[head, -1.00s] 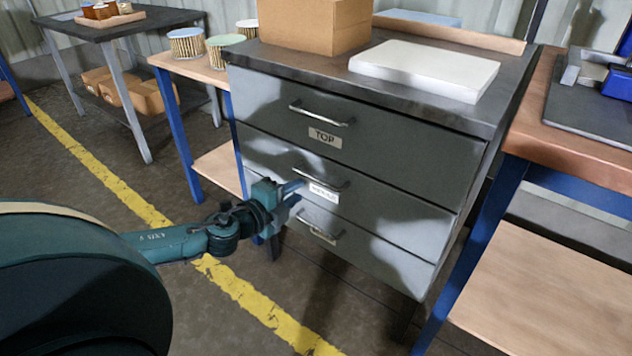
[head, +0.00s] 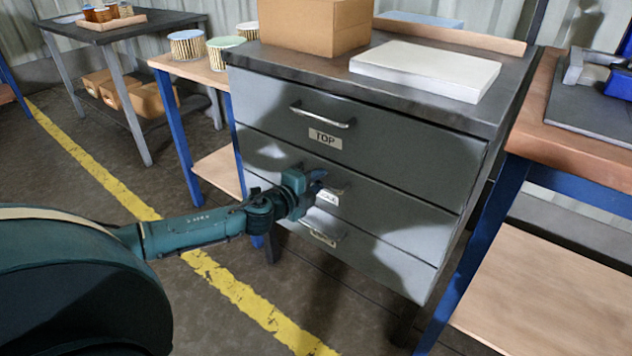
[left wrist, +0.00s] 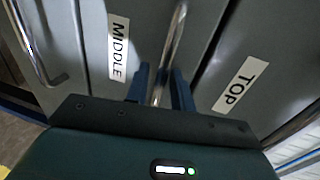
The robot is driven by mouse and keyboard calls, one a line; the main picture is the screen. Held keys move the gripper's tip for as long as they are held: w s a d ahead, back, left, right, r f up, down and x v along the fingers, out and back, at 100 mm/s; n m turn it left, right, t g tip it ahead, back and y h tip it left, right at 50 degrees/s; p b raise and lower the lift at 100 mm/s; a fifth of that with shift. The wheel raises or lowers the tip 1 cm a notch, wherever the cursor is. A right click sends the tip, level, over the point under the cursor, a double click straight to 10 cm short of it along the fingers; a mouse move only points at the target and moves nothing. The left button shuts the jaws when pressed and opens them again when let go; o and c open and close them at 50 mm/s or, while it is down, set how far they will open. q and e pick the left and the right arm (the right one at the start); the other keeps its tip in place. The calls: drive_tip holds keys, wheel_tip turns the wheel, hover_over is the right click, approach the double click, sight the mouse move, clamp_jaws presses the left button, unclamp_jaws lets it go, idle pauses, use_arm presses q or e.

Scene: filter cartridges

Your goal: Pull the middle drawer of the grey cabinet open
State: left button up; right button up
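The grey cabinet (head: 415,150) has three drawers, all flush and closed. The middle drawer (head: 400,207) has a bar handle (left wrist: 172,50), partly hidden by my gripper in the head view. Its white MIDDLE label (left wrist: 118,46) reads clearly in the left wrist view. My left gripper (head: 316,184) is at the middle drawer's handle. In the left wrist view its two fingers (left wrist: 160,90) are apart, one on each side of the bar, with small gaps visible. My right gripper is not in view.
The top drawer's handle (head: 322,115) is above and the bottom drawer's handle (head: 323,232) below. A cardboard box (head: 312,25) and a white slab (head: 425,70) lie on the cabinet. Benches stand on both sides. The floor in front is clear.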

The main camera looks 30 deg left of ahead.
use_arm(q)
drive_tip(key=shift+c, duration=0.5)
clamp_jaws()
drive_tip(key=shift+s, duration=0.2)
